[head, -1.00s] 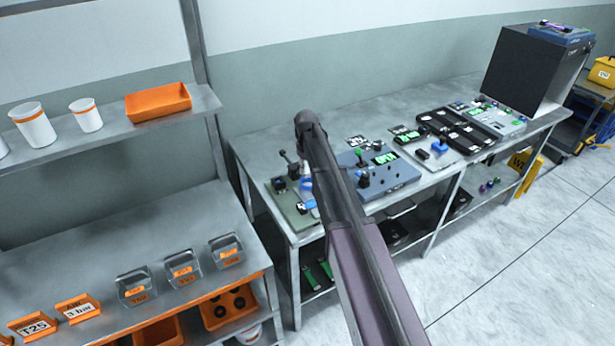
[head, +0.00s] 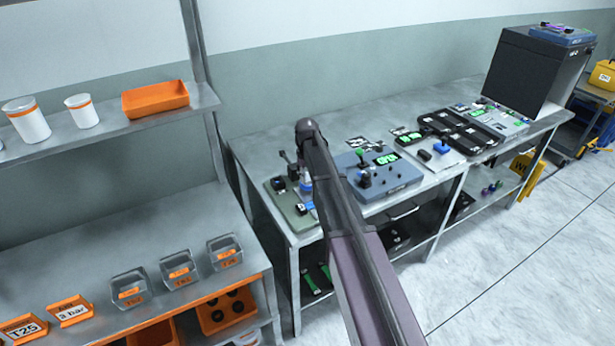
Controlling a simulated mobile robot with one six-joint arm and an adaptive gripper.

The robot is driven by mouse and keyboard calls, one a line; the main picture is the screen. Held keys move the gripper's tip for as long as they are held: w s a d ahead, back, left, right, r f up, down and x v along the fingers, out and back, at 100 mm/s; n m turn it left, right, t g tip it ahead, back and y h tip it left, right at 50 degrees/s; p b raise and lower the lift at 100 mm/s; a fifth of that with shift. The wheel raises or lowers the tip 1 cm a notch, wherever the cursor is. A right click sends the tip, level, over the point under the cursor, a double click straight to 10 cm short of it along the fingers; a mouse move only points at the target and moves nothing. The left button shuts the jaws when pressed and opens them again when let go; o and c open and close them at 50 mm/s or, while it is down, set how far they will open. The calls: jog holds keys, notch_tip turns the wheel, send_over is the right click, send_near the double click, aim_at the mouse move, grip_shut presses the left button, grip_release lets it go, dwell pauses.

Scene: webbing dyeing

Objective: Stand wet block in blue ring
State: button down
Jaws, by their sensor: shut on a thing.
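My arm (head: 345,230) reaches up from the bottom edge over the left end of the steel bench (head: 262,143). My gripper is hidden behind the arm, so neither its jaws nor anything in them shows. A small pale blue part (head: 306,186) shows just left of the arm, above the green panel; I cannot tell whether it is the blue ring. I cannot make out the wet block in this view.
A green panel (head: 287,210) with a dark lever lies at the bench's left end. A blue-grey box (head: 400,178) marked OPEN sits right of my arm. Black trays (head: 462,132) and a dark cabinet (head: 525,75) stand farther right. A shelf (head: 195,98) is at left.

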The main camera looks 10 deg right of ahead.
jog(key=shift+s+f+b, duration=0.15)
jog(key=shift+f+b, duration=0.15)
jog(key=shift+b, duration=0.05)
jog(key=c, duration=0.5)
grip_release()
jog(key=shift+o, duration=0.3)
jog(key=shift+w+f, duration=0.15)
jog(key=shift+w, duration=0.05)
notch_tip(320, 180, up, 13)
jog(key=p, duration=1.3)
jog(key=shift+r, duration=0.2)
jog(key=shift+s, duration=0.1)
